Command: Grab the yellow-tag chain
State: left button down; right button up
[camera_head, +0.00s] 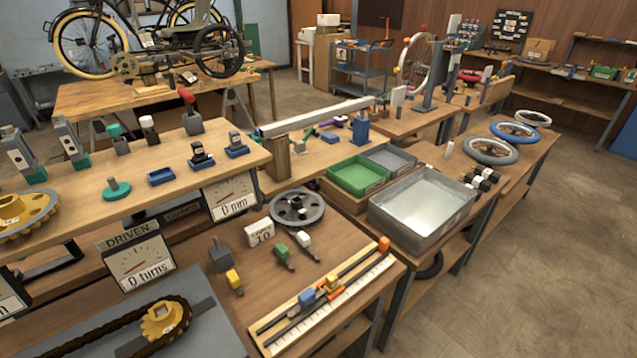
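A small yellow piece (233,279) with a short dark end lies on the lower bench, just below a grey block. I cannot tell whether it is a chain tag. A similar green piece (282,251) and white piece (303,240) lie to its right. A dark chain (92,339) loops around a yellow sprocket (163,321) on a grey plate at the bottom left; it runs out of frame and I see no clear tag on it. Neither of my grippers shows in the head view.
A ruler board (325,305) with sliders lies at the bench's right. A grey wheel (297,208) and a "10" card (259,233) sit behind. The raised shelf (85,205) overhangs at left. A metal tray (421,204) and green bin (357,174) stand further right. Floor at right is clear.

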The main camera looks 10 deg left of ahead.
aim_at(234, 281)
jog(key=u, duration=1.1)
jog(key=l+u, duration=0.1)
jog(key=l, duration=0.85)
jog(key=k+l, duration=0.15)
jog(key=l, duration=0.8)
jog(key=u, duration=0.05)
